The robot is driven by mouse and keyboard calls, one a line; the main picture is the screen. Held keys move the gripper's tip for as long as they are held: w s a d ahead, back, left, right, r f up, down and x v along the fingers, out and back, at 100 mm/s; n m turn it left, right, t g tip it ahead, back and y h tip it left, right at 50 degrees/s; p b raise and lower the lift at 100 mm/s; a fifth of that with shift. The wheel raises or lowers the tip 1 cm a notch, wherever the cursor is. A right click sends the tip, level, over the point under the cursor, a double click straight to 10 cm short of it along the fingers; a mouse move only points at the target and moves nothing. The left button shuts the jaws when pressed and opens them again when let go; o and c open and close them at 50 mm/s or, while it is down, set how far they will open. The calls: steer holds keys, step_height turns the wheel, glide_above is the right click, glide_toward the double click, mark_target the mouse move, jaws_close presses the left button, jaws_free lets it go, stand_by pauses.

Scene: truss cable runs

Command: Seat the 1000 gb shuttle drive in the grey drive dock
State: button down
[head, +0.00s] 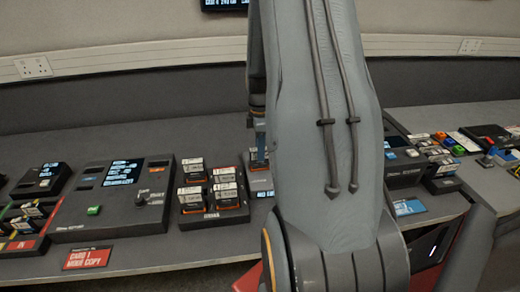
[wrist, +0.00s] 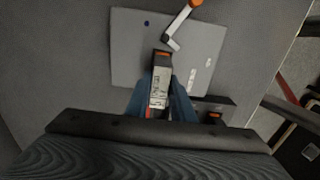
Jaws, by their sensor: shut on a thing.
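In the wrist view my gripper (wrist: 162,92) has two blue fingers shut on a drive (wrist: 158,88) with a white label and an orange end. The label is too small to read, so I cannot confirm it is the 1000 gb one. The drive is over the lower edge of a flat grey panel (wrist: 130,45); whether it touches the panel I cannot tell. I cannot make out for sure which thing is the grey drive dock. In the head view my arm hides most of the gripper's surroundings.
A white lever-like piece with an orange end (wrist: 180,27) lies just beyond the drive. A dark block with an orange part (wrist: 214,114) is to its right. In the head view a rack (head: 212,215) holds several labelled drives, beside a black console (head: 110,212).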

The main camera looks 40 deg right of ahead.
steer(key=c, duration=1.5)
jaws_free()
steer(key=shift+o, duration=0.7)
steer(key=shift+o, duration=1.2)
steer(key=shift+r+p, duration=3)
steer(key=shift+r, duration=0.8)
